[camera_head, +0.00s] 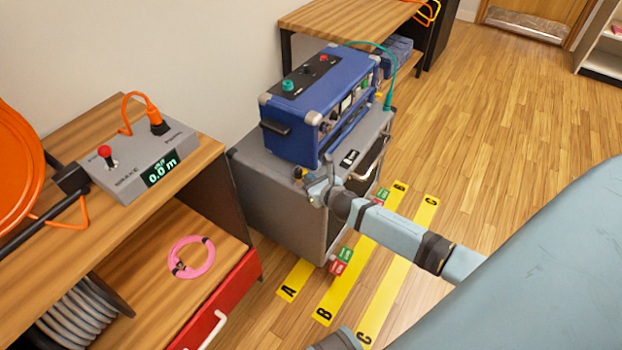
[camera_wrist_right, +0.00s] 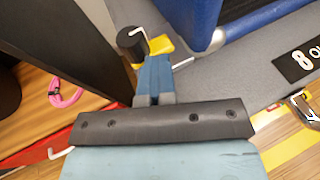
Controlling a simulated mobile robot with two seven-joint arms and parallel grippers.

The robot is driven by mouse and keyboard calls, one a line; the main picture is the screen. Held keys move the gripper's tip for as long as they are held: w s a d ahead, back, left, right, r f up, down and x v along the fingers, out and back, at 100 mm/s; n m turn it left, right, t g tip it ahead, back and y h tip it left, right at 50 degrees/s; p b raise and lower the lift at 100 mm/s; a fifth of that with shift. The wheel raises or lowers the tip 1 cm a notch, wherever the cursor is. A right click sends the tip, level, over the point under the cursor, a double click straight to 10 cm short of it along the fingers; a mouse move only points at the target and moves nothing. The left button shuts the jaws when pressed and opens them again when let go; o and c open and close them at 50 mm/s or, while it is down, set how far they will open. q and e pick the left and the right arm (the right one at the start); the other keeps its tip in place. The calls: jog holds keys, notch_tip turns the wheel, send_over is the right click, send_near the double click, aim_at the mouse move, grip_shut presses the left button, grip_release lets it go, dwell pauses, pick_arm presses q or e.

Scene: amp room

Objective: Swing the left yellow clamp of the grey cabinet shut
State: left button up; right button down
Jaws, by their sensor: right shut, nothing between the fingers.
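The grey cabinet (camera_head: 275,195) stands on the floor with a blue amp unit (camera_head: 320,105) on top. Its left yellow clamp (camera_head: 300,172) is a small part at the front left of the top, partly hidden by my gripper. In the right wrist view the yellow clamp (camera_wrist_right: 160,45) sits beside a black knob (camera_wrist_right: 130,42) and a thin metal rod. My right gripper (camera_head: 318,190) is shut and empty, its fingertips right at the yellow part; I cannot tell whether they touch. It also shows in the wrist view (camera_wrist_right: 154,72). My left gripper is out of view.
A wooden bench (camera_head: 110,225) at left carries a grey control box (camera_head: 140,165). A pink cable coil (camera_head: 190,257) lies on its lower shelf, above a red drawer front (camera_head: 232,300). Yellow floor strips (camera_head: 345,285) lie before the cabinet. Open floor extends to the right.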

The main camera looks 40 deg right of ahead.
jog(key=shift+w+d+r+n+y, duration=0.3)
jog(key=shift+n+y, duration=0.4)
jog(key=shift+y, duration=0.2)
jog(key=shift+w+d+n+y, duration=0.1)
jog(key=shift+n+y, duration=0.3)
jog(key=shift+w+d+f+n+g+y, duration=0.15)
jog(key=shift+n+g+y, duration=0.1)
jog(key=shift+n+y, duration=0.3)
jog(key=shift+w+a+r+n+g+y, duration=0.1)
jog(key=shift+n+g+y, duration=0.15)
jog(key=shift+n+y, duration=0.3)
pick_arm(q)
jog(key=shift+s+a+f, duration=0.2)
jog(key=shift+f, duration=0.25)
pick_arm(e)
jog(key=shift+d, duration=0.1)
pick_arm(q)
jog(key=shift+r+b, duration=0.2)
jog(key=shift+b, duration=0.1)
pick_arm(e)
jog(key=shift+y, duration=0.5)
